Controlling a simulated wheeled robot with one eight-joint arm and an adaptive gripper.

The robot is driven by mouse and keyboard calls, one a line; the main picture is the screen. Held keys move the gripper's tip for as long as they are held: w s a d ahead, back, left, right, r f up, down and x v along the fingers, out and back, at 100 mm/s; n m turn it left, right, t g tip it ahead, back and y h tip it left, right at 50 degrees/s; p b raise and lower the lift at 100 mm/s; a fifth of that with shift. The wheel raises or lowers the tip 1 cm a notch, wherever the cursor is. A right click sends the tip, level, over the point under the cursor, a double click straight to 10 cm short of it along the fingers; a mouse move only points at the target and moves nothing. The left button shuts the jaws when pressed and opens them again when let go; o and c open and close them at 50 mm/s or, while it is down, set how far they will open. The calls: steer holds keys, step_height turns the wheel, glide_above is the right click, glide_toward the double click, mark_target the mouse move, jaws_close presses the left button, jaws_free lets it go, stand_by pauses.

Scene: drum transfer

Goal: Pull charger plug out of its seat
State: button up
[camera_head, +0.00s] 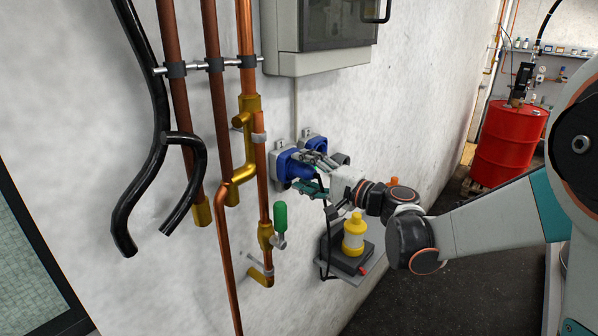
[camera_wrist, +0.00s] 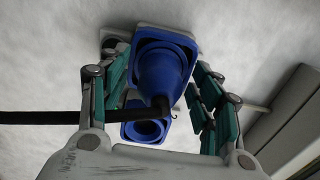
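The blue charger plug (camera_wrist: 160,75) sits in the upper blue wall socket (camera_wrist: 186,50) in the wrist view, with a black cable (camera_wrist: 60,117) running from its near end to the left. My gripper (camera_wrist: 160,82) is open, with one finger on each side of the plug and visible gaps beside it. In the head view my gripper (camera_head: 312,172) is at the blue socket (camera_head: 283,162) on the wall and partly hides the plug. A second blue socket (camera_wrist: 148,131) shows below in the wrist view, and also behind the gripper in the head view (camera_head: 314,142).
Copper pipes (camera_head: 212,100) and a green-handled valve (camera_head: 280,218) are left of my gripper. A grey cabinet (camera_head: 300,60) hangs above. A red drum (camera_head: 507,140) stands far right.

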jaws_close()
steer(key=shift+s+d, duration=0.1)
steer(key=shift+d, duration=0.05)
steer(key=shift+v, duration=2.85)
